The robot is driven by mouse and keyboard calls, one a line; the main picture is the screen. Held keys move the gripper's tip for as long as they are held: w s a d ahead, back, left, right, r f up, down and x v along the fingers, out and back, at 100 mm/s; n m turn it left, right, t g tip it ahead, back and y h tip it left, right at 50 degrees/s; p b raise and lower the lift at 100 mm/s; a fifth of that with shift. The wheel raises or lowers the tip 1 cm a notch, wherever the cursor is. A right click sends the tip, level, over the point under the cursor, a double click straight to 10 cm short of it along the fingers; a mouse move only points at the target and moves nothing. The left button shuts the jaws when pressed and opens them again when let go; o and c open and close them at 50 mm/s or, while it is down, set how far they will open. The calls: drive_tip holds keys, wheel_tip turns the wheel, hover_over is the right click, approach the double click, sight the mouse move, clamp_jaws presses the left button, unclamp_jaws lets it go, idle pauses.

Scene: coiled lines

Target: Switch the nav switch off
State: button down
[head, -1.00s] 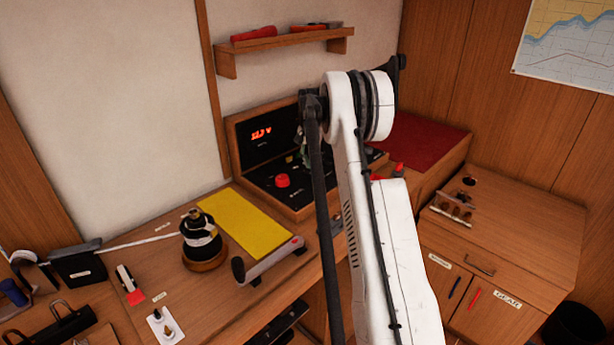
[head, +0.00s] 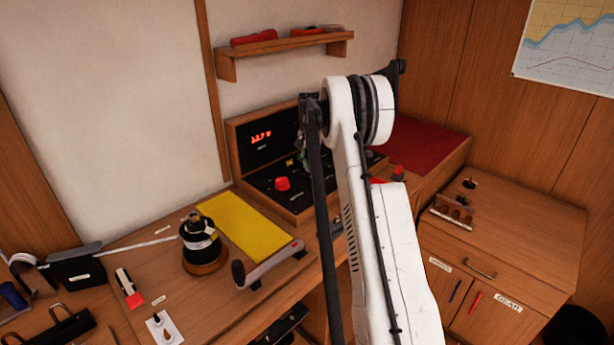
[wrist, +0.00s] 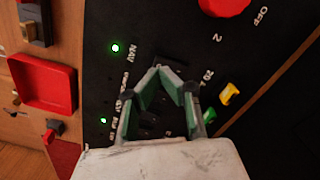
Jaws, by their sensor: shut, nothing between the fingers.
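The black switch panel (wrist: 185,30) fills much of the wrist view. The "NAV" label (wrist: 132,52) is on it, beside a lit green light (wrist: 115,47). My gripper (wrist: 165,70) is shut and empty, its green-and-dark fingers close over the panel, just right of and below the NAV label in the picture. The nav switch lever cannot be made out; the fingers cover part of the switch row. In the head view the panel (head: 262,180) shows a lit red readout, and my arm hides most of the gripper.
A big red knob (wrist: 225,5) is near the fingers, with a yellow piece (wrist: 229,93) and a green piece (wrist: 210,115) at their right. A second green light (wrist: 103,120) is lit. A winch (head: 202,245) and yellow sheet (head: 245,223) are on the bench.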

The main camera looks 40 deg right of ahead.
sight(309, 177)
drive_tip(key=shift+f+b, duration=0.9)
drive_tip(key=shift+f, duration=0.45)
idle(1.1)
drive_tip(key=shift+r, duration=0.1)
drive_tip(key=shift+r+p, duration=1.15)
drive_tip(key=shift+r, duration=2.3)
drive_tip(key=shift+a, duration=0.1)
